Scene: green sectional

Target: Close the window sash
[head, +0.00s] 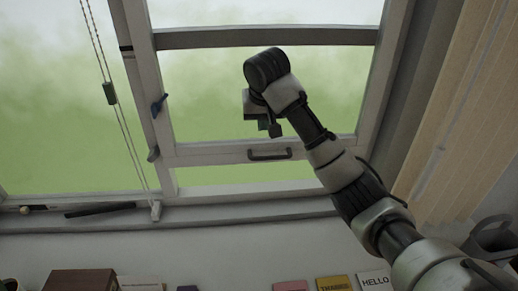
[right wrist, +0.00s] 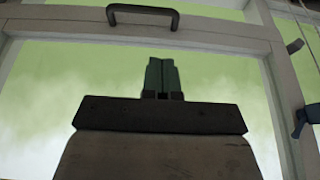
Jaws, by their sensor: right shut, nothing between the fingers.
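The window sash (head: 225,154) is a pale frame with a dark handle (head: 269,154) on its bottom rail. A strip of green outdoors shows between that rail and the sill, so the sash stands raised. My right gripper (head: 270,128) is shut and empty, in front of the sash pane just above the handle in the head view. In the right wrist view its fingers (right wrist: 162,76) point at the pane, with the handle (right wrist: 142,16) at the top of the picture, apart from them. My left gripper is not in view.
A blind cord (head: 107,92) hangs further left. A dark rod (head: 100,210) lies on the sill. Below are a brown box (head: 83,281) and several cards, one reading HELLO (head: 374,281). Vertical blinds (head: 450,120) hang at the right.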

